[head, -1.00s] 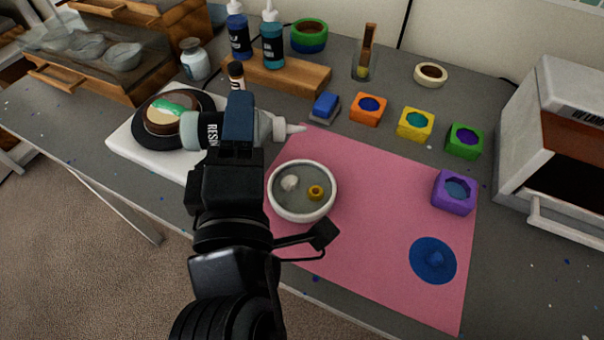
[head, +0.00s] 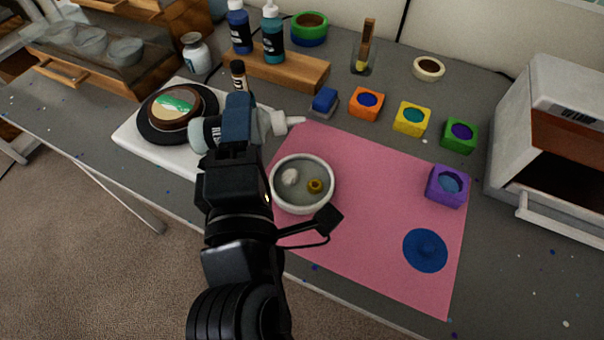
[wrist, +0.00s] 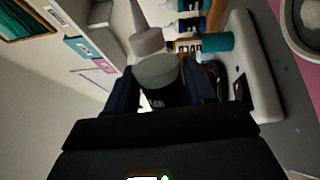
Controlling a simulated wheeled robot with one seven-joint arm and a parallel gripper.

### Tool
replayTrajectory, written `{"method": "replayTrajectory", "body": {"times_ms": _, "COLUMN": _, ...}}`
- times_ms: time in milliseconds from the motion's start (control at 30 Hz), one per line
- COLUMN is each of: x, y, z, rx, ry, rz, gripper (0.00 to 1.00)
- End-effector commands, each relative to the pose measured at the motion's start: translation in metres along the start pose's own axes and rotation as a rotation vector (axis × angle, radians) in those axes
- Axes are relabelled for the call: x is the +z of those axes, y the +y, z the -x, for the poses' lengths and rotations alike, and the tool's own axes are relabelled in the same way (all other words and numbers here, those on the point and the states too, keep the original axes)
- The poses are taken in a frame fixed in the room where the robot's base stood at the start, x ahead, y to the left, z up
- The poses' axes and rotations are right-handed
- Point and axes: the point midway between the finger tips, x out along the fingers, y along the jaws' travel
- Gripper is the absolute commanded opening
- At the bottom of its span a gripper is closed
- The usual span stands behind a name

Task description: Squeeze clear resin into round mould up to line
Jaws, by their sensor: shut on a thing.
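My gripper (head: 238,122) is shut on the clear resin bottle (head: 206,133), a grey bottle with a dark "RESIN" label. The bottle lies nearly on its side, its pale nozzle (head: 294,121) pointing right. The nozzle is above and behind the round mould, apart from it. The round mould (head: 332,192) is a white-rimmed dish with a grey inside, holding a whitish lump and a small yellow ring. I cannot make out a fill line. In the wrist view the bottle (wrist: 158,72) sits between the fingers, and the mould's rim (wrist: 287,38) shows at top right.
A pink mat (head: 370,225) carries the mould, a blue disc (head: 425,250) and a purple block (head: 447,187). A white slab (head: 130,132) with a black turntable is at left. Coloured blocks and upright bottles on a wooden stand (head: 300,75) stand behind. A white oven (head: 560,85) is at right.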

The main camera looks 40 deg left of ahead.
Motion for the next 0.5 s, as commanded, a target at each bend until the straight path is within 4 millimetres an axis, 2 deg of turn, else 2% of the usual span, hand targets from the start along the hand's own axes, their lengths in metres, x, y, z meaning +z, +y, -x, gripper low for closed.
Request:
{"method": "replayTrajectory", "body": {"times_ms": 100, "x": 0.0006, "y": 0.0074, "z": -0.0005, "rx": 0.0, "ry": 0.004, "rz": 0.059, "gripper": 0.32}}
{"method": "replayTrajectory", "body": {"times_ms": 500, "x": 0.0006, "y": 0.0128, "z": -0.0007, "rx": 0.0, "ry": 0.019, "rz": 0.281, "gripper": 0.32}}
